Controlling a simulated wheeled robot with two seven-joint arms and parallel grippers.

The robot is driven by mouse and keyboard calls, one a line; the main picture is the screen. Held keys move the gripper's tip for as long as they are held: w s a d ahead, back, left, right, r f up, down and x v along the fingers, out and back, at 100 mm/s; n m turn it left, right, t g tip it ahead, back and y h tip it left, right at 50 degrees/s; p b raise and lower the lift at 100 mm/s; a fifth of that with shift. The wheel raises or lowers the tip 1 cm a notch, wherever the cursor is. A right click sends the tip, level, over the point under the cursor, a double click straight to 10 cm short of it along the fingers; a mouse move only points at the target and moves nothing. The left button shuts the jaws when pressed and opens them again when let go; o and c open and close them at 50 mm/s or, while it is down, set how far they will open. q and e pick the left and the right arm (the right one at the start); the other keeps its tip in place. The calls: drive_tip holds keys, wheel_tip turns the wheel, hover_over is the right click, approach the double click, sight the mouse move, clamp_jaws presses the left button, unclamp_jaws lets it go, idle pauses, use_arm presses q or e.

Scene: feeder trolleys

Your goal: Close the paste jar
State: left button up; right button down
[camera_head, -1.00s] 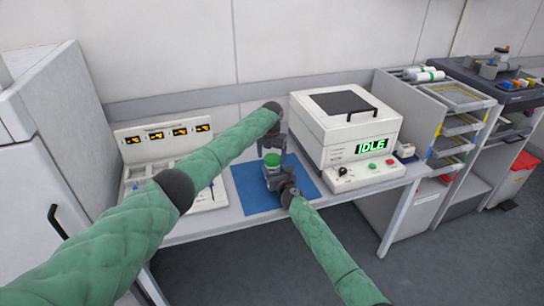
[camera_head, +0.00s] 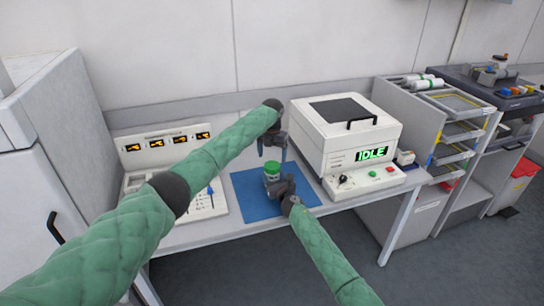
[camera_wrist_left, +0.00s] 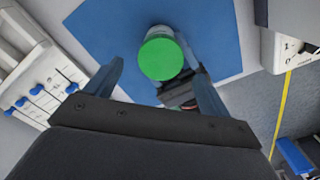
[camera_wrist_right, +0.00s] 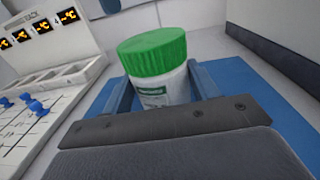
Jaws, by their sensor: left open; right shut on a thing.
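The paste jar (camera_wrist_right: 163,90) is a white, labelled jar with a green lid (camera_wrist_right: 153,52) on top; it stands upright over the blue mat (camera_head: 245,202). In the left wrist view the green lid (camera_wrist_left: 161,57) is seen from above. My right gripper (camera_wrist_right: 160,92) is shut on the jar body, one finger on each side, below the lid. My left gripper (camera_head: 271,150) is open and empty, above the lid and apart from it. Its two fingers (camera_wrist_left: 158,75) show on either side of the lid in the left wrist view. I cannot tell how tightly the lid sits.
A white machine (camera_head: 345,138) with an IDLE display stands right of the mat. A rack (camera_head: 170,150) with orange displays and blue-handled tools stands to the left. The mat's left and front parts are clear. Shelves (camera_head: 450,110) stand farther right.

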use_arm(q)
drive_tip(key=shift+w+a+r, duration=0.1)
drive_tip(key=shift+w+r, duration=0.2)
drive_tip(key=shift+r, duration=0.6)
drive_tip(key=n, duration=0.6)
drive_tip(key=shift+r, duration=0.35)
drive_tip(key=n, duration=0.5)
drive_tip(key=shift+r+n, duration=0.1)
drive_tip(key=shift+n, duration=0.2)
drive_tip(key=n, duration=0.4)
drive_tip(key=shift+s, duration=0.1)
drive_tip(key=n, duration=0.4)
drive_tip(key=shift+r, duration=0.1)
drive_tip(key=n, duration=0.7)
drive_tip(key=shift+s, duration=0.1)
drive_tip(key=n, duration=0.4)
drive_tip(key=shift+d, duration=0.2)
drive_tip(key=n, duration=0.8)
drive_tip(key=shift+s+n, duration=0.1)
drive_tip(key=shift+n, duration=0.2)
drive_tip(key=n, duration=0.5)
